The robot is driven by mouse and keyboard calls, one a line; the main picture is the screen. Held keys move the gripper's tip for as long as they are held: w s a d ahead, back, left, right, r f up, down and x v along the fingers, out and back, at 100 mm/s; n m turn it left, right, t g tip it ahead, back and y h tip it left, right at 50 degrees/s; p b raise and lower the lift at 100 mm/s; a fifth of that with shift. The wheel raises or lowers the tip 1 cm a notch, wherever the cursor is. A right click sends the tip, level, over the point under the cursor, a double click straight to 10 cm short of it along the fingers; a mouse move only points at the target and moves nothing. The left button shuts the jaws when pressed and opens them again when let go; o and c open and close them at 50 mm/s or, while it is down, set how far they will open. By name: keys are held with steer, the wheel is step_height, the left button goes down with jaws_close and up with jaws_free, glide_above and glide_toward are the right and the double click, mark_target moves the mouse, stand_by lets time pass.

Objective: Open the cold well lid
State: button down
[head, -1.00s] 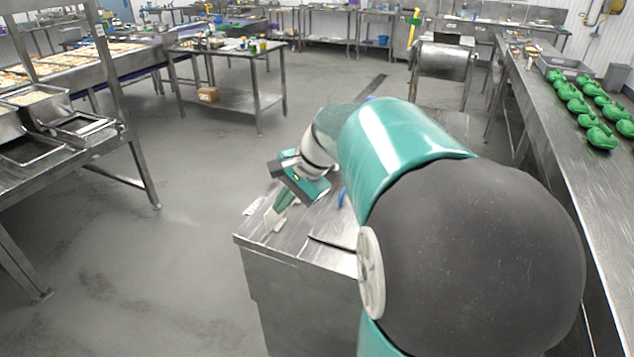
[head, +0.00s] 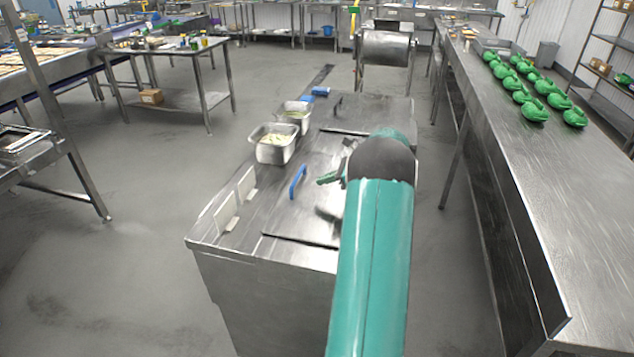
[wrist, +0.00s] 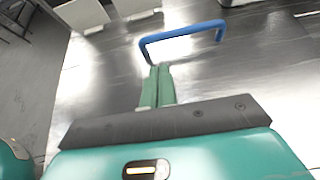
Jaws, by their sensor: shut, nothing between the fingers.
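The cold well lid (head: 282,222) is a flat steel panel on top of a steel cabinet, and it lies closed. Its blue bar handle (head: 298,182) stands near the lid's left edge; it also shows in the wrist view (wrist: 182,38), just beyond my fingertips. My gripper (head: 322,179) is to the right of the handle in the head view, partly hidden behind my arm. In the wrist view my gripper (wrist: 158,72) has its two green fingers together and empty, pointing at the handle. I cannot tell whether the tips touch it.
Two steel pans with food (head: 275,145) stand at the cabinet's back left. White plates (head: 226,211) stand along its left edge. A second lid (head: 362,112) with a dark handle lies behind. A long counter with green items (head: 534,111) runs along the right.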

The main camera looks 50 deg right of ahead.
mark_target(303, 194)
steer(key=x, duration=0.8)
steer(key=shift+w+a+f, duration=0.1)
steer(key=shift+w+a, duration=0.05)
steer(key=shift+w, duration=0.05)
